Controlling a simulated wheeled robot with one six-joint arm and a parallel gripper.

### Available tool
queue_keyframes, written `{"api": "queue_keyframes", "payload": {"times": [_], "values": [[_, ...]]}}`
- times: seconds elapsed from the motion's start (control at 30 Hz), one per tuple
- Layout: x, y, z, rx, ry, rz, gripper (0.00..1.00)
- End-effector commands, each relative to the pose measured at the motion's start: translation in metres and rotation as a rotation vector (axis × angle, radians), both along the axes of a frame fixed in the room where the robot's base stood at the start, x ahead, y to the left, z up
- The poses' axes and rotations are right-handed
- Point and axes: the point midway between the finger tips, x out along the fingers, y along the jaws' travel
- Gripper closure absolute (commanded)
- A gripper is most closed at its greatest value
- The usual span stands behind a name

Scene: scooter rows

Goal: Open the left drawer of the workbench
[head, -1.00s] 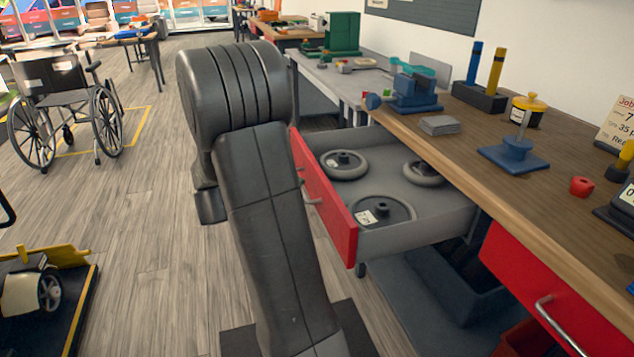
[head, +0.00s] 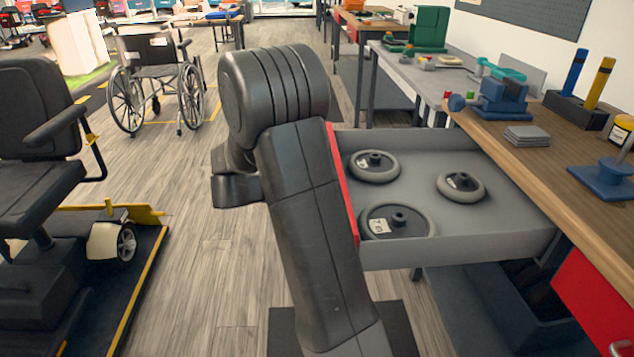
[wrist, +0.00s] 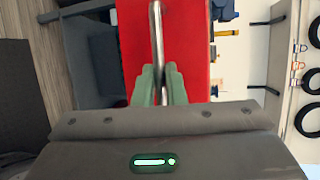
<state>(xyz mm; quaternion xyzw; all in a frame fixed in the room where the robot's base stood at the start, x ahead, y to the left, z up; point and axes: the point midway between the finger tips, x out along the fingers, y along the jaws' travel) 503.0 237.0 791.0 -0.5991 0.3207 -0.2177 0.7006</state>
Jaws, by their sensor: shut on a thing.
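The left drawer (head: 455,253) of the workbench (head: 570,190) stands pulled well out in the head view. Its grey tray holds three dark caster-like wheels, and its red front (head: 346,192) is partly behind my arm. In the wrist view the red front (wrist: 190,50) fills the middle, with a metal bar handle (wrist: 157,35) across it. My gripper (wrist: 160,84) has its green fingers on both sides of the bar, shut on it. In the head view the handle and my gripper are hidden behind my arm.
A second red drawer (head: 595,295) is at lower right, beside an open space under the bench. A mobility scooter (head: 40,150) on a dark platform (head: 135,300) stands at left. A wheelchair (head: 155,85) is farther back. The wooden floor between is clear.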

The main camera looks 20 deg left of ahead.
Motion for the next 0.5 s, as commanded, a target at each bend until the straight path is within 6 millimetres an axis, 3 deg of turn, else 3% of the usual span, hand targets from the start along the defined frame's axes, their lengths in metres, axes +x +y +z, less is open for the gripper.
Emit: {"api": "queue_keyframes", "payload": {"times": [0.13,0.17,0.27,0.5], "values": [[-0.0007,-0.0004,-0.0016,0.000,0.003,-0.001,1.00],[-0.0008,-0.0005,-0.0016,0.000,0.003,-0.001,0.87],[-0.0005,-0.0005,-0.0013,0.000,0.003,-0.001,0.68],[-0.0002,-0.0003,-0.0006,0.000,0.002,-0.001,0.67]]}}
